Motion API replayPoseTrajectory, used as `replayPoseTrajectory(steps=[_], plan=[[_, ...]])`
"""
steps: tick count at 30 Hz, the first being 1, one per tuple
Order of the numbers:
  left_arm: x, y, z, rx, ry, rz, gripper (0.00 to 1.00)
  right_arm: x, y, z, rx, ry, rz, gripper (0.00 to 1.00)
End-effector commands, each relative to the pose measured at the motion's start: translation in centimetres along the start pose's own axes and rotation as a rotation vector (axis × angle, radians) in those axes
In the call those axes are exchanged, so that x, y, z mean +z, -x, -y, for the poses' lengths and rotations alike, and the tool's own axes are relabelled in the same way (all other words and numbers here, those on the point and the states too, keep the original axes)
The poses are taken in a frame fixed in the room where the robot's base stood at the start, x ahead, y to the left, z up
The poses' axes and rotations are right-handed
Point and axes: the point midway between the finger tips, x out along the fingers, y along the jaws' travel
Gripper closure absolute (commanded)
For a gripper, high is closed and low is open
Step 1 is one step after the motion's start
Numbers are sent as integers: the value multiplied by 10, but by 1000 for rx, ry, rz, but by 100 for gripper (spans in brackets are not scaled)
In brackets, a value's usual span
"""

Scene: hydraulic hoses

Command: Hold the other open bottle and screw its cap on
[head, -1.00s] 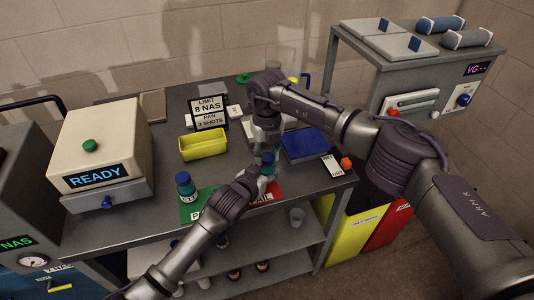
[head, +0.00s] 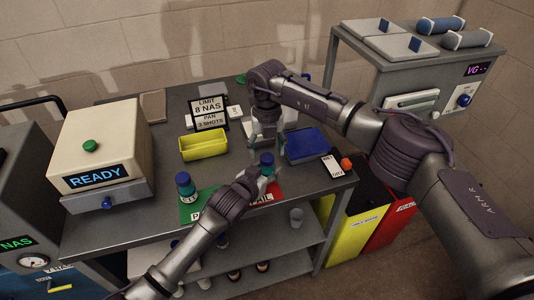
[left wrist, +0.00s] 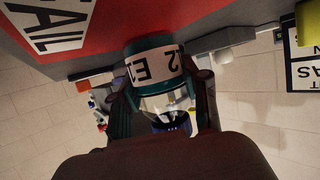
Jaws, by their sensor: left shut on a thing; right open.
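A teal bottle with a blue cap (head: 267,159) on top stands upright at the red FAIL mat (head: 268,194). My left gripper (head: 266,178) is shut around its body. In the left wrist view the bottle (left wrist: 155,65) shows a teal end, a white label and a clear part between the fingers, with dark blue at its far end. My right gripper (head: 266,138) is open and empty, just above and behind the cap, apart from it. Another blue-capped bottle (head: 185,186) stands on the green mat (head: 192,212) to the left. How tight the cap sits cannot be seen.
A yellow bin (head: 204,146) and a limit sign (head: 209,113) stand behind. A blue pad (head: 306,145) and a white card (head: 332,166) lie to the right. A cream machine reading READY (head: 100,145) fills the left end of the table.

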Motion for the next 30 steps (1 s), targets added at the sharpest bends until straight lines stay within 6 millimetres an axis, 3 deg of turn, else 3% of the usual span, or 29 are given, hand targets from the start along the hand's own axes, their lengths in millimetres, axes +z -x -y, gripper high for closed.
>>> replayPoseTrajectory(steps=[6, 12, 18, 26, 27, 30], plan=[[0, 0, 0, 0, 0, 1, 100, 1, 50, 1, 0, 0, 5, 33], [0, 0, 0, 0, 0, 1, 100, 1, 83, 0, -1, -1, 3, 33], [0, 0, 0, 0, 0, 1, 100, 0, 96, 0, 0, 0, 0, 33], [0, 0, 0, 0, 0, 1, 100, 0, 97, 0, 0, 0, 0, 33], [0, 0, 0, 0, 0, 1, 49, 0, 97, 0, 0, 0, 0, 33], [0, 0, 0, 0, 0, 1, 33, 0, 97, 0, 0, 0, 0, 33]])
